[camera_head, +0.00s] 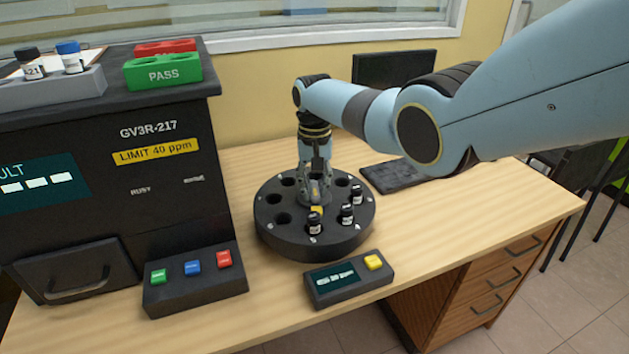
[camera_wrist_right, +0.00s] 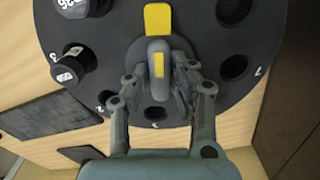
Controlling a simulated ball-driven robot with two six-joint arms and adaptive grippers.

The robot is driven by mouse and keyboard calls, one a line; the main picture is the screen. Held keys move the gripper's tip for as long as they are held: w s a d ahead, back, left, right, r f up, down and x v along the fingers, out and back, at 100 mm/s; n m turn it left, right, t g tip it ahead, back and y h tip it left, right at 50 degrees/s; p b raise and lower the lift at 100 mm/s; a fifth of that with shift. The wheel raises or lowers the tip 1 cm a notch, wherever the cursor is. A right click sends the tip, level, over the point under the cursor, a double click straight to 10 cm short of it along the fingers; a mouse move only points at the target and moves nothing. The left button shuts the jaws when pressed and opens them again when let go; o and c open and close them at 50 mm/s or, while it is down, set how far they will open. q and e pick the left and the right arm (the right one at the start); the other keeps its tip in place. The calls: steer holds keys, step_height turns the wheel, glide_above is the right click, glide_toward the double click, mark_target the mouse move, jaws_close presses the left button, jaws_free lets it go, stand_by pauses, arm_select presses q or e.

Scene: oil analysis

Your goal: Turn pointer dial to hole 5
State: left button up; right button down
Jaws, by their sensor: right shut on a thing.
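The black round carousel (camera_head: 285,242) stands on the desk, with a ring of holes in its top. My right gripper (camera_head: 315,188) comes down from above and is shut on the dial's knob, a finger on each side in the wrist view (camera_wrist_right: 158,85). My left gripper is not in view.
A small display box with a yellow button (camera_head: 374,262) stands in front of the carousel. The black analyser (camera_head: 170,190) and its three-button panel (camera_head: 195,290) are at left. A dark keyboard-like slab (camera_head: 400,174) lies behind right. The desk's right side is clear.

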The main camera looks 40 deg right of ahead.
mark_target(314, 187)
steer(key=shift+m, duration=0.5)
steer(key=c, duration=1.2)
jaws_free()
steer(key=shift+o, duration=0.2)
step_height(314, 187, up, 12)
